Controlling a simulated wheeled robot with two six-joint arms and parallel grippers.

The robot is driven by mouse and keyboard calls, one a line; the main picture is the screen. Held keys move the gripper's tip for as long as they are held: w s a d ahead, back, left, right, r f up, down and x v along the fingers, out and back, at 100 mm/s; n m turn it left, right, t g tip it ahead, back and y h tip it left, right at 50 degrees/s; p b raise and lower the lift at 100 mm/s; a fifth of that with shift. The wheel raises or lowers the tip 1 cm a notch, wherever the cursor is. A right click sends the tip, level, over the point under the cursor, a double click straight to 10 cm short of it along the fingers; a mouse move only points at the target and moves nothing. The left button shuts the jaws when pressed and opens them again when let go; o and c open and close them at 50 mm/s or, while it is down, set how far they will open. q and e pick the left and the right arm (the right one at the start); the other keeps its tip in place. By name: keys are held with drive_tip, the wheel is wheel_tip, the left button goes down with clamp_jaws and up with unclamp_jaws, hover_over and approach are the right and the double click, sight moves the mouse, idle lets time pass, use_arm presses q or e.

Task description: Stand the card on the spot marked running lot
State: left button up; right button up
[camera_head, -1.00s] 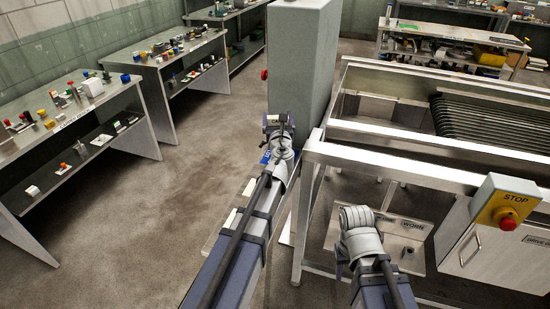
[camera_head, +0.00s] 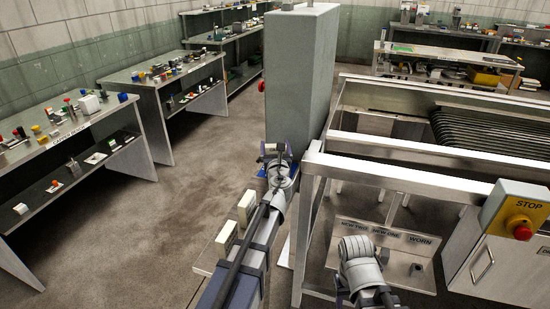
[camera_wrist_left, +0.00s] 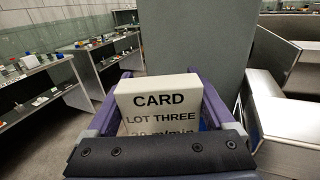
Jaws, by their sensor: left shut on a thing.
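The card (camera_wrist_left: 160,103) is a white block reading "CARD LOT THREE", with a further line partly covered. My left gripper (camera_head: 275,152) is shut on it and holds it upright between its purple fingers, near the left side of the tall grey cabinet (camera_head: 300,75). In the left wrist view the cabinet (camera_wrist_left: 200,45) fills the background behind the card. My right arm's wrist shows at the bottom of the head view; its jaws cannot be made out. I can read no label saying running lot in either view.
Two white blocks (camera_head: 246,207) stand on a small shelf beside my left arm. The roller machine frame (camera_head: 400,178) and a yellow stop box (camera_head: 515,210) are at right. A plate (camera_head: 410,268) carries labels including "WORN". Benches (camera_head: 60,135) line the left; open floor lies between.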

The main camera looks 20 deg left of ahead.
use_arm(q)
drive_tip(key=shift+f+b, duration=1.1)
drive_tip(key=shift+f, duration=0.4)
drive_tip(key=shift+f, duration=0.1)
drive_tip(key=shift+f, duration=0.2)
drive_tip(key=o, duration=1.1)
drive_tip(key=shift+r, duration=0.1)
drive_tip(key=shift+o, duration=0.2)
drive_tip(key=shift+r, duration=0.1)
drive_tip(key=shift+r, duration=0.1)
drive_tip(key=v, duration=1.2)
